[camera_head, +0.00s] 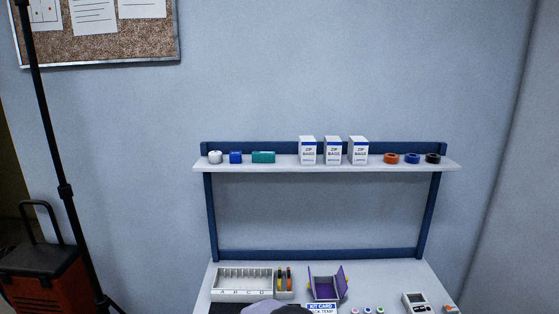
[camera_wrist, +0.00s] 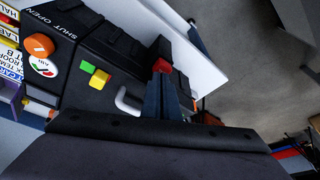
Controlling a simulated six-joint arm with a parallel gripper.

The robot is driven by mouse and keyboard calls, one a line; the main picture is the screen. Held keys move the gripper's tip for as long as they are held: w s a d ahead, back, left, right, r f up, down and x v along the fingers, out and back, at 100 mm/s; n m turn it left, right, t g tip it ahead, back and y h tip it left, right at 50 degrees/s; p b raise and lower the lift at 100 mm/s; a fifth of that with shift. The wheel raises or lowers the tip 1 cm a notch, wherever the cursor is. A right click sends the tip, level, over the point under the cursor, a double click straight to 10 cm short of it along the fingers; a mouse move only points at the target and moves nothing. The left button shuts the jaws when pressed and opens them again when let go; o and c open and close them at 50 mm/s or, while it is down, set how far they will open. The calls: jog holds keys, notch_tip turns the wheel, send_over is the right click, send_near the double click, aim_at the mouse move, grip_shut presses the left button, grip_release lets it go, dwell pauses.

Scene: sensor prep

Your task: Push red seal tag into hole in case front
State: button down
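The black case (camera_wrist: 75,60) fills the left of the wrist view. Its face bears "SHUT OPEN" lettering, an orange knob (camera_wrist: 39,46), a small green block, a yellow block and a pale curved handle (camera_wrist: 128,103). My gripper (camera_wrist: 163,78) shows in the wrist view with its dark fingers close together. A small red piece, seemingly the red seal tag (camera_wrist: 161,65), sits at the fingertips, beside the case's right edge. The fingers hide much of the tag. I cannot make out the hole or whether the tag touches the case.
In the head view, a white sectioned tray (camera_head: 242,296) and an open purple box (camera_head: 327,284) stand on the bench. A small meter (camera_head: 416,302) is to the right. A shelf (camera_head: 280,168) with boxes and rolls spans above. Grey floor lies beyond the bench edge in the wrist view.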

jog(key=shift+s, duration=0.15)
notch_tip(320, 180, up, 7)
jog(key=p, duration=0.4)
jog(key=shift+p, duration=0.4)
dwell(0.3)
jog(key=shift+f, duration=0.1)
jog(key=s+d+f+g+h, duration=0.1)
jog(key=s+d+g+h, duration=0.15)
jog(key=s+d, duration=0.55)
jog(key=s+d+f+g+h, duration=0.1)
jog(key=s+d+f+g, duration=0.2)
jog(key=s, duration=0.8)
jog(key=s+d+r+m, duration=0.3)
jog(key=s+d+r, duration=0.7)
jog(key=d+r, duration=0.1)
jog(key=w+d+r+m+t+y, duration=0.2)
jog(key=w+d+r+m, duration=0.1)
jog(key=r, duration=0.4)
jog(key=shift+w+d, duration=0.45)
jog(key=shift+d, duration=0.8)
